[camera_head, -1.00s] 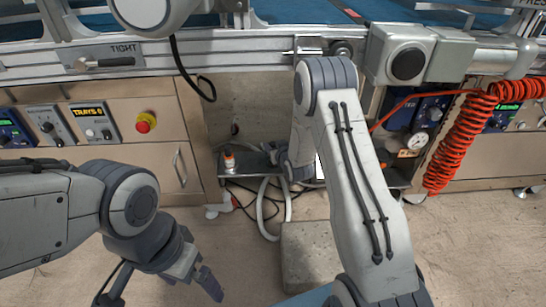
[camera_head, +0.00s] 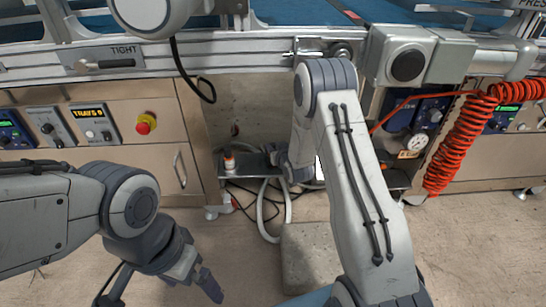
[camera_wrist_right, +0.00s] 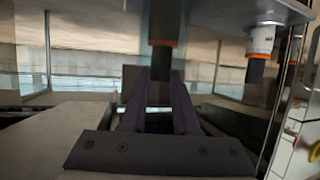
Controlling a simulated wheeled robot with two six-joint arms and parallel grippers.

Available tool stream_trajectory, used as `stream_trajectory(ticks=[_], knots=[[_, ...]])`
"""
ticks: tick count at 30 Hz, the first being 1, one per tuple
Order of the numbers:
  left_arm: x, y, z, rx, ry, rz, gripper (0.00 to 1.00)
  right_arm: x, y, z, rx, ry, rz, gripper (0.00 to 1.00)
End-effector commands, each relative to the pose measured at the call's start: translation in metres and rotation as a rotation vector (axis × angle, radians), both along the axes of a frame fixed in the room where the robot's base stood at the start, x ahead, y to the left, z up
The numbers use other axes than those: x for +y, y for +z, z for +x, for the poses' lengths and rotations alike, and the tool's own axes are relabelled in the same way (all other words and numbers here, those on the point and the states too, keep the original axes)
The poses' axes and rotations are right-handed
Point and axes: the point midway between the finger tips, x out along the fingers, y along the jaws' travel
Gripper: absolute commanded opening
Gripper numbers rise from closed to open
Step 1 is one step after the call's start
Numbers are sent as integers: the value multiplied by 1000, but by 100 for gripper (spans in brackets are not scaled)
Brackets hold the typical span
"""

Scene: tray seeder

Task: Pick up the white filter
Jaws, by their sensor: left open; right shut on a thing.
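A white filter (camera_wrist_right: 262,40) with an orange band and a dark end shows at the upper right of the right wrist view, against a grey shelf. A small white and orange piece (camera_head: 229,161) stands on the low shelf in the head view. My right gripper (camera_wrist_right: 160,75) is shut on a shadowed cylinder (camera_wrist_right: 163,25) with an orange band; it looks dark, and I cannot tell its true colour. The white filter is to the right of this gripper, apart from it. In the head view, my right arm hides the right fingertips. My left gripper (camera_head: 208,284) is open and empty above the floor.
The low shelf (camera_head: 255,163) sits in a recess under the machine, with hoses and cables (camera_head: 270,205) below. A grey block (camera_head: 308,255) is on the floor. A red coiled hose (camera_head: 460,140) hangs at the right. Cabinet panels flank the recess.

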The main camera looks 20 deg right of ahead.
Motion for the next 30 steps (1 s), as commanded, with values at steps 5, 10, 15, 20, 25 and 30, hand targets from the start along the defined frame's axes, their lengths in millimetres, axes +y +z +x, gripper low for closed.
stream_trajectory(ticks=[5, 10, 15, 20, 25, 30], knots=[[0, 0, 0, 0, 0, 0, 96, 0, 0, 0, 1, 0, 0, 0], [0, 0, 0, 0, 0, 0, 96, 0, 0, 0, 1, 0, 0, 0], [0, 0, 0, 0, 0, 0, 96, 0, 0, 0, 1, 0, 0, 0], [0, 0, 0, 0, 0, 0, 96, 0, 0, 0, 1, 0, 0, 0], [0, 1, 0, 0, 0, 0, 96, 0, 1, 0, 1, 0, 0, 0], [0, 15, 0, 0, 0, 0, 96, 0, 24, 0, -2, 0, 0, 0]])
